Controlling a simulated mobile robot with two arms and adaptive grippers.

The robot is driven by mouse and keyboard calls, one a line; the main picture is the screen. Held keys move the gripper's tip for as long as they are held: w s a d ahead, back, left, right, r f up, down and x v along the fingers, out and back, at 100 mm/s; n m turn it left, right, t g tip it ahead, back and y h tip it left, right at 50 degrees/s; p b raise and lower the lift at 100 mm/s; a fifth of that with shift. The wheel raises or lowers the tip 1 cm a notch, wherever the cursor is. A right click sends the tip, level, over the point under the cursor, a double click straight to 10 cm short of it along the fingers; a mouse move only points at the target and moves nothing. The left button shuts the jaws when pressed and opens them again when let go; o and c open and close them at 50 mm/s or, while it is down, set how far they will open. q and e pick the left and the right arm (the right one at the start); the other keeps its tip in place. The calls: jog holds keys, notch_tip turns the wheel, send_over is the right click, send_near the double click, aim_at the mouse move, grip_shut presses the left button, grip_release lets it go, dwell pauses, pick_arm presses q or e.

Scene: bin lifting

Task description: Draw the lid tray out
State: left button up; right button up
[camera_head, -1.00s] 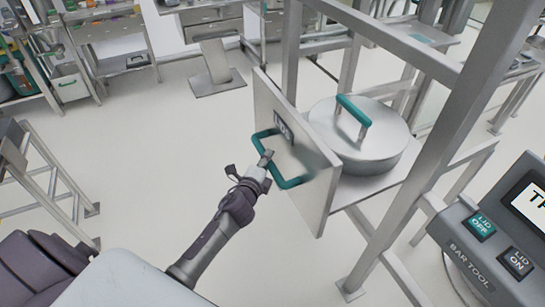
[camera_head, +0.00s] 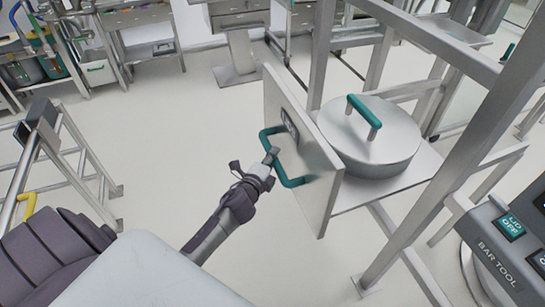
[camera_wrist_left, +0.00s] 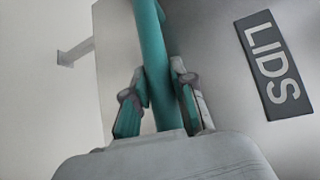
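The lid tray has a flat grey front panel (camera_head: 311,185) with a teal handle (camera_head: 292,183) and a dark label. Behind the panel, a round metal lid (camera_head: 372,150) with its own teal handle (camera_head: 364,109) rests on the tray's shelf (camera_head: 415,172). My left gripper (camera_head: 268,160) is at the panel's handle. In the left wrist view, the handle bar (camera_wrist_left: 153,50) runs between its two fingers (camera_wrist_left: 158,88), which are close on both sides of it. A label reading LIDS (camera_wrist_left: 272,65) shows to the right. My right gripper is out of view.
A grey metal frame (camera_head: 425,165) stands around the tray. A console with lid buttons (camera_head: 497,240) is at the lower right. A metal step frame (camera_head: 62,160) stands at the left. The pale floor left of the panel is clear.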

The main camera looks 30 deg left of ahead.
pick_arm(q)
jog(key=o, duration=0.5)
jog(key=s, duration=0.4)
jog(key=s+d+r, duration=0.1)
jog(key=s, duration=0.6)
jog(key=shift+s+d+r, duration=0.3)
jog(key=shift+s+r, duration=0.05)
jog(key=shift+s, duration=0.05)
jog(key=shift+f, duration=0.1)
jog(key=s+d+f+n+g, duration=0.1)
jog(key=s+f+n+g, duration=0.25)
jog(key=f, duration=0.65)
jog(key=s+d+f+n+g+h, duration=0.15)
jog(key=s+f, duration=0.35)
jog(key=f, duration=0.6)
jog(key=s+d+f+n+g, duration=0.1)
jog(key=s+f+n+g, duration=0.25)
jog(key=f, duration=0.65)
jog(key=s+d+f+n+g, duration=0.1)
jog(key=s+f+n+g, duration=0.1)
jog(key=s+f, duration=0.3)
jog(key=s+d+f+n+g, duration=0.1)
jog(key=s+f, duration=0.4)
jog(key=s, duration=0.7)
jog(key=s+d+f+n+g, duration=0.2)
jog(key=s+f+n+g, duration=0.1)
jog(key=s, duration=0.5)
jog(key=shift+s+f+n+g+h, duration=0.2)
jog(key=shift+f+n+g+h, duration=0.25)
jog(key=shift+f, duration=0.7)
